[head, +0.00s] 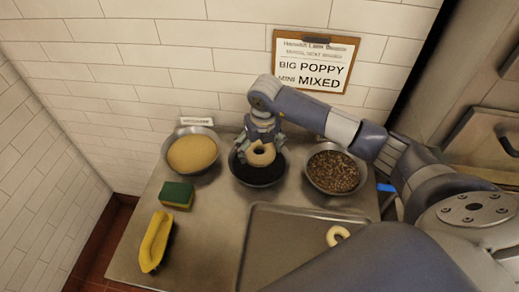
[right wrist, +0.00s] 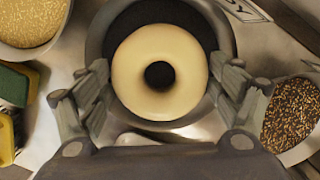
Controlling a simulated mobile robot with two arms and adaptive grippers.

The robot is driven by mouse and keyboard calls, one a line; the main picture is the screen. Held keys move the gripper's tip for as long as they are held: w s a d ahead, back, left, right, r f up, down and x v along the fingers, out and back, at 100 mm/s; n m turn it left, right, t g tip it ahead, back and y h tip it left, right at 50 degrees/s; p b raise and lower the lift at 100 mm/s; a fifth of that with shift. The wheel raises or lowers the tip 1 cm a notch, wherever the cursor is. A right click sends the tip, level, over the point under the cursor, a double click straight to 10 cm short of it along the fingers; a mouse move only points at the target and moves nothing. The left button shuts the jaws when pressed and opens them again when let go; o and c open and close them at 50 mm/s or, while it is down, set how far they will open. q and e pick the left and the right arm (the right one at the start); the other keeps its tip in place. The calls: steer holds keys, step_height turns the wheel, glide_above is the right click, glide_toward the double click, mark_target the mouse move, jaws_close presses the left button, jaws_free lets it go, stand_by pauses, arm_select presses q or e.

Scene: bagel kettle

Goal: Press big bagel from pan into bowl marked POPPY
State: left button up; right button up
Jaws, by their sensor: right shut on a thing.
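A pale big bagel (head: 262,154) is held by my right gripper (head: 262,140) at the middle bowl (head: 258,183), which holds dark seeds. In the right wrist view the bagel (right wrist: 160,72) sits between the two fingers, over the dark seeds in the bowl (right wrist: 222,30). I cannot tell whether the bagel touches the seeds. The middle bowl's label is mostly hidden. The pan (head: 290,215) lies in front with a smaller bagel (head: 337,235) at its right side. My left gripper is not in view.
A bowl of pale seeds (head: 192,153) stands left, and a bowl of mixed seeds (head: 333,172) right. A green and yellow sponge (head: 177,194) and a yellow brush (head: 155,242) lie left. A wall sign (head: 313,62) reads BIG POPPY, MINI MIXED.

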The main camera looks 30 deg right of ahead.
step_height(320, 180, up, 6)
steer(key=p, duration=0.3)
steer(key=shift+r, duration=0.15)
stand_by(0.6)
